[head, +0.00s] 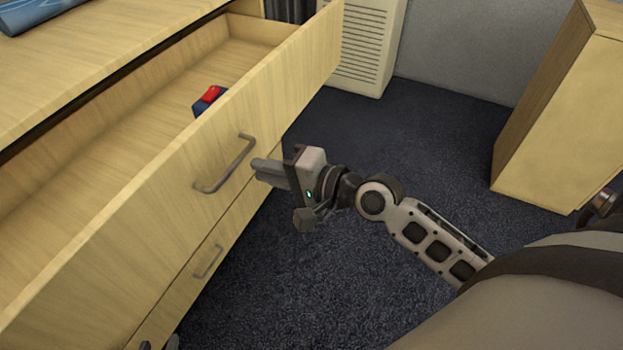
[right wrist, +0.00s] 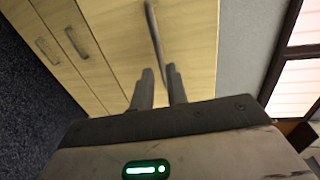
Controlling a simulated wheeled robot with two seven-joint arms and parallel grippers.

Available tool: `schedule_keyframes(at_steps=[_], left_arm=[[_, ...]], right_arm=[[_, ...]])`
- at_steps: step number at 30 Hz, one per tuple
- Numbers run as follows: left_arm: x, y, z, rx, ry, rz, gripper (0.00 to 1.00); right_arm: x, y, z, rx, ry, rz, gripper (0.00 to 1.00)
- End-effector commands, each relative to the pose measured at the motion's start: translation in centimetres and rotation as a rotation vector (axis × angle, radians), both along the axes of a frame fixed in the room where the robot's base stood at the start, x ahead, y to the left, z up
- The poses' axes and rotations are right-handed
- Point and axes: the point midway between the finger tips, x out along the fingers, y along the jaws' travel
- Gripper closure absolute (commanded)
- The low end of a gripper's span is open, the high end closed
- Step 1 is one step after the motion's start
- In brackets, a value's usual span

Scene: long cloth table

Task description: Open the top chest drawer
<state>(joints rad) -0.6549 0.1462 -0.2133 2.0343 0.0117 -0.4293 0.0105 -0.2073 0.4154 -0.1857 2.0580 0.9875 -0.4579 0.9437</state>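The top chest drawer (head: 170,185) is pulled well out, its inside showing in the head view. Its grey bar handle (head: 226,165) is on the front and also shows in the right wrist view (right wrist: 154,30). My right gripper (head: 262,170) is just off the drawer front, beside the handle. In the right wrist view its two fingers (right wrist: 160,78) are apart, with the handle's lower end seen between the tips; nothing is gripped. Only small dark tips of my left gripper (head: 159,345) show at the bottom edge of the head view, so its opening is unclear.
A red and blue object (head: 208,100) lies inside the drawer. A lower drawer with its own handle (head: 208,261) is shut below. A blue item (head: 35,14) lies on the chest top. A wooden cabinet (head: 560,120) stands at right; dark carpet (head: 430,150) between is clear.

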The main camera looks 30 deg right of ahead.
Motion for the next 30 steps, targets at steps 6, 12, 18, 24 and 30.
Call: schedule_keyframes(at_steps=[6,12,18,24,30], left_arm=[[0.1,-0.1,-0.7,-0.001,0.001,-0.002,0.64],[0.1,-0.2,-0.8,-0.006,-0.003,-0.006,0.64],[-0.2,-0.3,-0.7,-0.008,-0.003,-0.008,0.64],[-0.4,-0.3,-0.8,-0.008,0.002,-0.01,0.64],[-0.4,-0.3,-0.9,-0.008,0.004,-0.01,0.64]], right_arm=[[-4.3,-3.0,0.6,-0.006,0.003,0.003,0.85],[-6.4,-4.5,1.3,-0.002,0.001,0.001,0.85],[-7.0,-4.9,1.7,0.001,-0.001,0.002,0.85],[-7.0,-4.9,1.8,0.001,-0.001,0.001,0.85],[-7.0,-4.9,1.7,0.001,-0.001,0.001,0.85]])
